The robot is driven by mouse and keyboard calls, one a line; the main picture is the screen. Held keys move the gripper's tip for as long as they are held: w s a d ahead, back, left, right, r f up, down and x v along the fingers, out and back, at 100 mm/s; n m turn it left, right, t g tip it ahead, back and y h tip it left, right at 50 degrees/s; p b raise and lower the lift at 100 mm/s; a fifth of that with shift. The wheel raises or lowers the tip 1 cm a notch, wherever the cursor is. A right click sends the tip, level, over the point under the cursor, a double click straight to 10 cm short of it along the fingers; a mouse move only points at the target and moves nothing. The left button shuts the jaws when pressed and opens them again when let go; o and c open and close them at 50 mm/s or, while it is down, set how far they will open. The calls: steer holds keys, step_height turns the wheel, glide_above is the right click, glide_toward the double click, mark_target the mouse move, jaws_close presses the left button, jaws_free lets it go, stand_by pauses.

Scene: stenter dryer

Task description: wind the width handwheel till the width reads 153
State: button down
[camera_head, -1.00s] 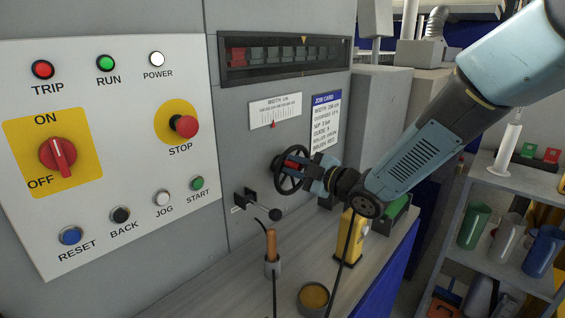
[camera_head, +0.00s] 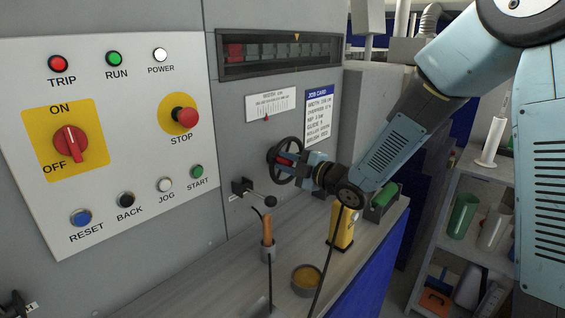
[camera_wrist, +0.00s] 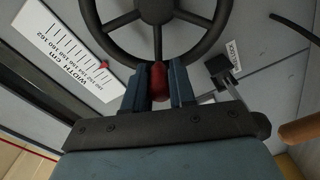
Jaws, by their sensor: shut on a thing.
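The width handwheel (camera_head: 273,170) is a dark spoked wheel on the grey machine front; it also shows at the top of the wrist view (camera_wrist: 112,37). My gripper (camera_head: 290,162) is at the wheel. In the wrist view its two blue-grey fingers (camera_wrist: 159,84) are shut on the wheel's red handle (camera_wrist: 159,75). The white width scale (camera_head: 271,103) is above the wheel and also shows at left in the wrist view (camera_wrist: 70,50). Its red pointer (camera_wrist: 104,65) stands near the low-number end in the wrist view; I cannot read the exact value.
A job card (camera_head: 319,116) is right of the scale. A lever with a black knob (camera_head: 270,200) sticks out below the wheel. An orange-handled tool (camera_head: 267,230), a yellow device (camera_head: 343,229) and a round tin (camera_head: 306,279) stand on the ledge. The button panel (camera_head: 120,215) is left.

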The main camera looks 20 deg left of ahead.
steer(key=shift+w+d+f, duration=0.15)
steer(key=shift+w+d, duration=0.05)
steer(key=shift+d, duration=0.05)
steer(key=c, duration=1.2)
jaws_free()
steer(key=shift+o, duration=1.3)
steer(key=shift+a, duration=0.1)
steer(key=shift+s, duration=0.1)
steer(key=v, duration=1.3)
steer(key=shift+d, duration=0.3)
steer(key=shift+s, duration=0.1)
